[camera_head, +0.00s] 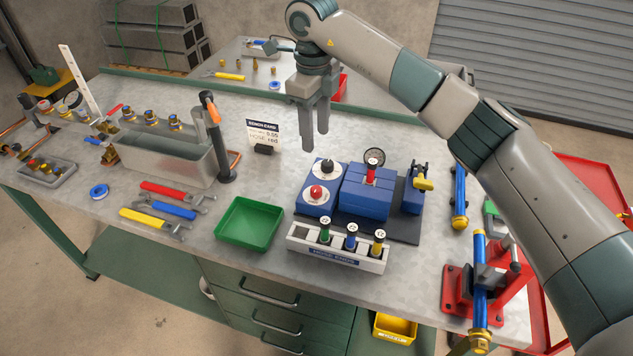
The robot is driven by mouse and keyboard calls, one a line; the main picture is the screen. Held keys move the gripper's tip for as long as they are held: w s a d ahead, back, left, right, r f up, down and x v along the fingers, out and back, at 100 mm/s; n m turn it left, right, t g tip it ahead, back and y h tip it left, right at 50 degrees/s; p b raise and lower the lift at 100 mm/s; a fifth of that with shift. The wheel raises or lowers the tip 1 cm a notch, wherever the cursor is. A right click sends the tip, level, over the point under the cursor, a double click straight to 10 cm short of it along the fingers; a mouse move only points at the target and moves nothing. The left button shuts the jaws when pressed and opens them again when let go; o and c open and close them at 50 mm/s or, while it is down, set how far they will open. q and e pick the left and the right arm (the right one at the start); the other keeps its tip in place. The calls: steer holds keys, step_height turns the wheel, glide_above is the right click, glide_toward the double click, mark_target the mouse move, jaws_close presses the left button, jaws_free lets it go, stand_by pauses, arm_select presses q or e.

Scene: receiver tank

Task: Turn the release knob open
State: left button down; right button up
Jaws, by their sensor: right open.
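The blue receiver unit (365,193) stands on a dark base plate on the bench. Its left block carries two round white dials, one with a black knob (327,166) at the back and one with a red knob (317,192) in front. I cannot read which one is the release knob. A round gauge (374,157) stands behind a red-topped fitting on the middle block. My right gripper (315,138) points down, open and empty, above and behind the black knob, apart from it. My left gripper is not in view.
A white rack (338,256) with several coloured hose ends stands in front of the unit. A green tray (248,222) is to its left. A bench card (263,137) stands behind left. A red stand (462,293) is at right.

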mark_target(317, 189)
steer(key=f+p, duration=0.2)
steer(key=f, duration=0.3)
steer(key=f+p, duration=0.2)
steer(key=f, duration=0.4)
steer(key=f+p, duration=0.2)
steer(key=f, duration=0.3)
steer(key=shift+w+f, duration=0.25)
steer(key=shift+w, duration=0.1)
steer(key=shift+d+f+p, duration=0.1)
steer(key=shift+f+p, duration=0.2)
steer(key=shift+f, duration=0.25)
steer(key=shift+c, duration=0.6)
steer(key=c, duration=0.9)
